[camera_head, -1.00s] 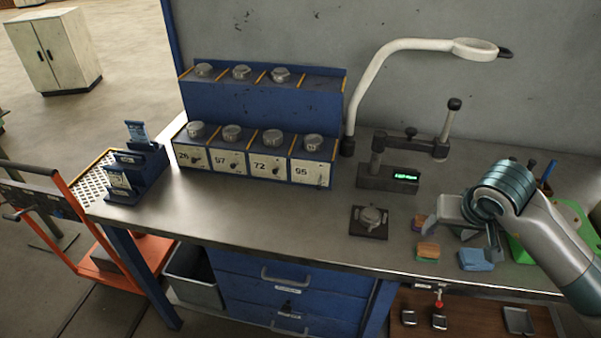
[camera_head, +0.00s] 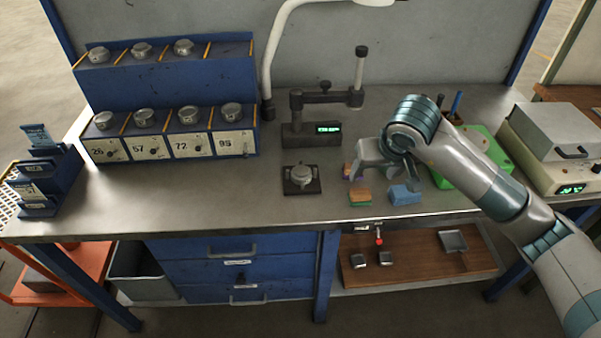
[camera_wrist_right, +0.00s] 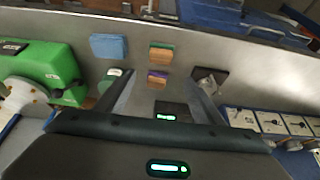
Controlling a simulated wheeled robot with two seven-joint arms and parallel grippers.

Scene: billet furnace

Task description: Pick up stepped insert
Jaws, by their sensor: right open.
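A round stepped metal piece (camera_head: 302,174) sits on a dark square plate (camera_head: 314,187) on the bench; it looks like the stepped insert, though I cannot be sure. It also shows in the right wrist view (camera_wrist_right: 207,84), partly behind a finger. Similar round metal pieces (camera_head: 189,115) stand on the blue numbered rack (camera_head: 255,135). My right gripper (camera_head: 388,176) is open and empty above the bench, to the right of the plate. Its two spread fingers also show in the right wrist view (camera_wrist_right: 163,80). My left gripper is out of view.
Orange-green (camera_head: 360,198) and blue (camera_head: 405,195) blocks lie near my right gripper, with a purple-orange one beside them. A gauge stand with a green display (camera_head: 312,134) is behind the plate. A green case (camera_head: 488,143) lies right. The bench front-left is clear.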

